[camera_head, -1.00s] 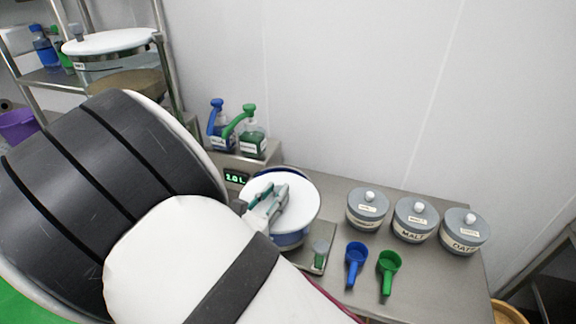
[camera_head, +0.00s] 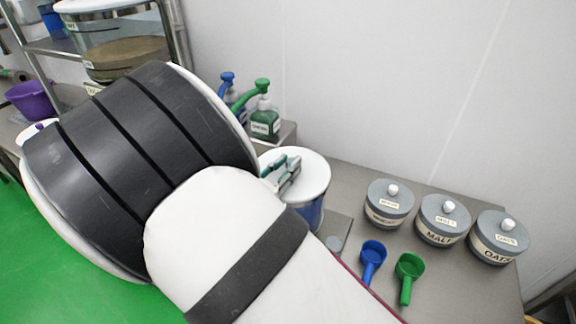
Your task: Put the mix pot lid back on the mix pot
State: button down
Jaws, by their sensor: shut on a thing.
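The mix pot lid, a white disc (camera_head: 314,172), lies level over the mix pot (camera_head: 312,213), whose blue and pale side shows below the lid's front right edge. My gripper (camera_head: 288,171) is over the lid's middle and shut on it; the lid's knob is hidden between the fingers. I cannot tell whether the lid rests on the pot's rim or hangs just above it. My arm hides the left and lower part of the pot.
Three grey lidded jars, one malt (camera_head: 440,221) and one oats (camera_head: 497,238), stand on the steel counter at right. A blue scoop (camera_head: 372,258) and green scoop (camera_head: 407,275) lie before them. Pump bottles (camera_head: 264,122) stand behind the pot.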

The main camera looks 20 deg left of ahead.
jog(key=shift+s+r, duration=0.15)
jog(key=c, duration=1.4)
grip_release()
jog(key=shift+o, duration=0.2)
jog(key=b+v, duration=0.1)
jog(key=v, duration=1.1)
